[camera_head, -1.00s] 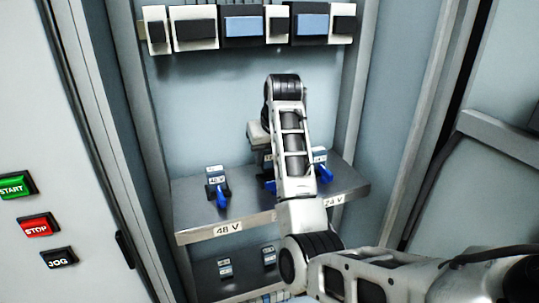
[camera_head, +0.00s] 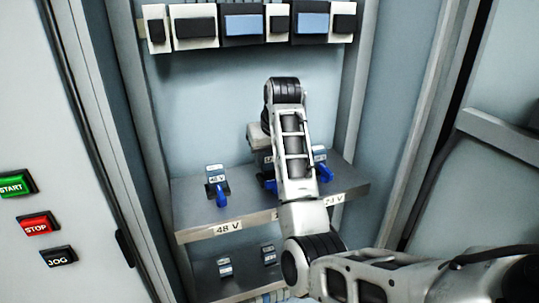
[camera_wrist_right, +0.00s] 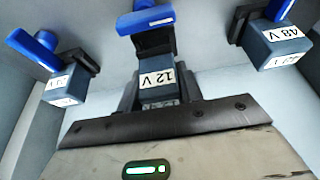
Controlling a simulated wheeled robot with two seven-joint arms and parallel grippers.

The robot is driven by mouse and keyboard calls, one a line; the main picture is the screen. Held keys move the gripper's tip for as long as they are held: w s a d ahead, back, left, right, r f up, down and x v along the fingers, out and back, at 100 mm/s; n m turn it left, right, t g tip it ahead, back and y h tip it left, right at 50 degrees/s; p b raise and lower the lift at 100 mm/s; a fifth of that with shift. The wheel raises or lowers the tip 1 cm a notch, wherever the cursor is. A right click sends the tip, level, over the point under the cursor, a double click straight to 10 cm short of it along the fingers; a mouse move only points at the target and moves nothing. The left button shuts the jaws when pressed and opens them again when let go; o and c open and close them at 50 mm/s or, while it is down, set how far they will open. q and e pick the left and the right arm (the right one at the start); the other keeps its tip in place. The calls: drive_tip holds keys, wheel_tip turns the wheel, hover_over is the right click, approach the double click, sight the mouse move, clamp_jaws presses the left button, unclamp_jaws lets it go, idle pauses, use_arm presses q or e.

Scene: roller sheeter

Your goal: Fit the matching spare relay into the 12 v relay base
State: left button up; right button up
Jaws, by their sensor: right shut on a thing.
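My right gripper (camera_wrist_right: 158,98) is shut on a dark blue-grey relay with a white 12 V label (camera_wrist_right: 156,80). In the right wrist view this relay is at a black base with a blue lever (camera_wrist_right: 145,18). I cannot tell whether it is fully seated. In the head view my right gripper (camera_head: 263,158) is over the middle of the upper shelf (camera_head: 190,212), and my forearm hides most of this spot. My left gripper is not in view.
A 48 V relay (camera_head: 215,174) with a blue lever stands left on the shelf. Another relay (camera_head: 320,156) stands right, above the 24 V plate (camera_head: 334,199). Relays (camera_head: 225,268) stand on a lower shelf. Cabinet posts flank the shelves. Modules (camera_head: 243,25) hang above.

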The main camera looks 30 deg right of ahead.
drive_tip(key=shift+f, duration=0.95)
drive_tip(key=o, duration=1.1)
drive_tip(key=v, duration=0.6)
drive_tip(key=shift+a+r+p, duration=0.1)
drive_tip(key=shift+p, duration=0.2)
drive_tip(key=shift+r+b, duration=0.3)
drive_tip(key=shift+b, duration=0.1)
drive_tip(key=shift+s+a+r, duration=0.15)
drive_tip(key=shift+s+r, duration=0.2)
drive_tip(key=shift+r, duration=0.15)
drive_tip(key=v, duration=0.8)
drive_tip(key=shift+d, duration=0.2)
